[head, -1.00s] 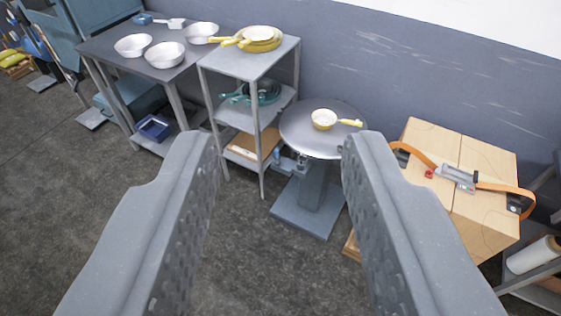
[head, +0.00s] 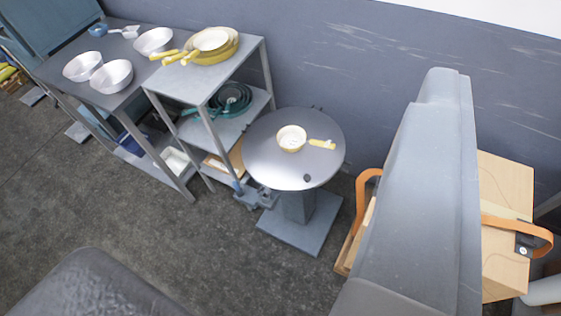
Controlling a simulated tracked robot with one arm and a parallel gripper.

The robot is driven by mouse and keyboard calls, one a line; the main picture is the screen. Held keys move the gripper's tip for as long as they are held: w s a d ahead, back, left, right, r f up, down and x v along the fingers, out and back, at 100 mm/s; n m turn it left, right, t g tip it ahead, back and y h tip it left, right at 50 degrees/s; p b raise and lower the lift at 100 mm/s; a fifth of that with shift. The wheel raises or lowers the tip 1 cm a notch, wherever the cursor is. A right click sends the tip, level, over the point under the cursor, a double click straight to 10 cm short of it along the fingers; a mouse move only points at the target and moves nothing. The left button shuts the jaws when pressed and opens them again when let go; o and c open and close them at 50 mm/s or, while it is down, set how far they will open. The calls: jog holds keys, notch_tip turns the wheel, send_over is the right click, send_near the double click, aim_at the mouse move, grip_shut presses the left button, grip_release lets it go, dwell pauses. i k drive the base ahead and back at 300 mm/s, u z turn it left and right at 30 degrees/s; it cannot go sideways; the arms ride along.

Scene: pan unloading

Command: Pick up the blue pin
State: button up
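I cannot make out the blue pin for certain. A small blue piece (head: 238,187) shows low beside the front leg of the shelf stand, left of the round table; it is too small to name surely. My gripper (head: 268,168) looks open. One large grey finger stands upright at the right. A dark grey shape at the lower left looks like the other finger, cut off by the picture edge. Nothing is held between them. The gripper is well short of the round table (head: 265,160) and the stand.
A cream pan (head: 291,139) with a yellow handle sits on the round table, near a small dark knob (head: 307,178). The shelf stand (head: 183,88) bears yellow and teal pans. White bowls stand on the grey table (head: 120,55). A wooden box (head: 505,185) is partly hidden. Floor in front is clear.

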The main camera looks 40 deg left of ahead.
aim_at(236, 184)
jog(key=u, duration=0.05)
jog(key=i, duration=1.35)
jog(key=u, duration=0.4)
